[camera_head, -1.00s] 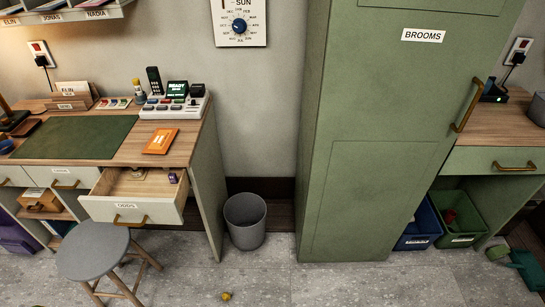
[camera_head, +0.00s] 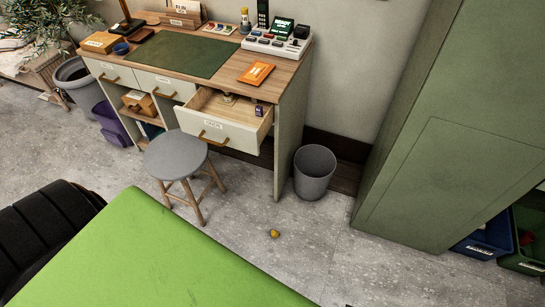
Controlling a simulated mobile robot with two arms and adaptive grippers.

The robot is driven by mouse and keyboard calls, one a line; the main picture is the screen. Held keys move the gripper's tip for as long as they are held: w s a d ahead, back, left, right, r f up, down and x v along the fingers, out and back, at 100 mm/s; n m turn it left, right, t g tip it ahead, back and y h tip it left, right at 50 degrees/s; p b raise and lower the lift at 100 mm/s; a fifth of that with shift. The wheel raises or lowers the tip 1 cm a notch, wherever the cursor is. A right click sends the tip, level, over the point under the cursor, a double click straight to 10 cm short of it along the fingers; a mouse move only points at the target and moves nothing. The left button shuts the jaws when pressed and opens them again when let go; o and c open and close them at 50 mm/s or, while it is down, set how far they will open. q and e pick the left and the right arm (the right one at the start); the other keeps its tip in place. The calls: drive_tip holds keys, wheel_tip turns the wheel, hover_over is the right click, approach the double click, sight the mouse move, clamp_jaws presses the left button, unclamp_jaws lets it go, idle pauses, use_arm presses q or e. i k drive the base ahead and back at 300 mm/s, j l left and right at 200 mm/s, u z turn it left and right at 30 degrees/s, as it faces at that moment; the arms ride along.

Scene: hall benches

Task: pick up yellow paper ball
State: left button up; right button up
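The yellow paper ball (camera_head: 275,234) is small and lies on the grey speckled floor, near the middle of the head view. It is in front of the grey waste bin (camera_head: 314,172) and to the right of the round grey stool (camera_head: 175,154). Nothing covers it and it touches no other object. Neither of my grippers shows in the head view.
A desk (camera_head: 292,130) with an open drawer (camera_head: 222,131) stands behind the stool. A tall green cabinet (camera_head: 447,165) stands at the right, with a blue crate (camera_head: 487,240) and a green crate (camera_head: 522,262) beyond it. Floor around the ball is clear.

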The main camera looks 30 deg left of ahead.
sight(275, 233)
drive_tip(key=k+u, duration=0.25)
drive_tip(key=u, duration=0.15)
drive_tip(key=k+u, duration=0.2)
drive_tip(key=u, duration=0.2)
drive_tip(key=i+j+z, duration=0.5)
drive_tip(key=i, duration=0.2)
drive_tip(key=l, duration=0.1)
